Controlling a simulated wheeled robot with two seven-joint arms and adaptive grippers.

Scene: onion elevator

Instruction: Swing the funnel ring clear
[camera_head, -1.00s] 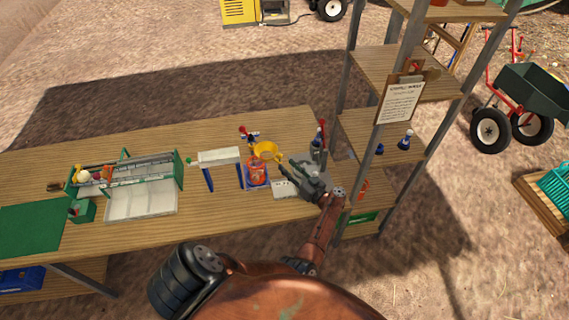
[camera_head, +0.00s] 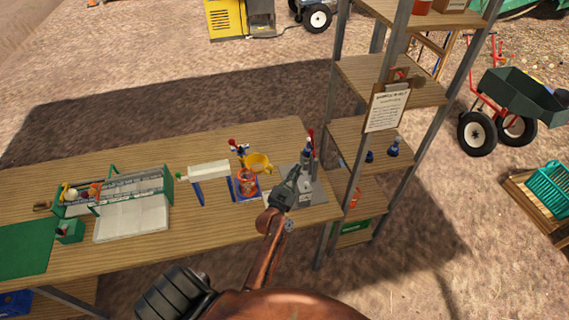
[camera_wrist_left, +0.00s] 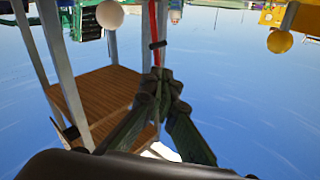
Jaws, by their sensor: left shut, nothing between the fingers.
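The yellow funnel ring (camera_head: 258,161) is at the right part of the bench in the head view, above and slightly right of an orange-red jar (camera_head: 247,186). Whether the ring touches the jar is unclear. My left gripper (camera_head: 296,170) is to the right of the ring, apart from it in the picture, in front of a grey stand with a red handle (camera_head: 310,134). Its fingers are shut and empty. In the left wrist view the closed fingertips (camera_wrist_left: 159,76) overlap the lower end of a red bar (camera_wrist_left: 152,30). My right gripper is not in view.
A white-topped stand with blue legs (camera_head: 209,169) is left of the jar. A green-ended rack (camera_head: 168,186) and a white tray (camera_head: 132,222) are further left. A tall shelf (camera_head: 372,140) with a hanging clipboard (camera_head: 387,108) rises close on the right.

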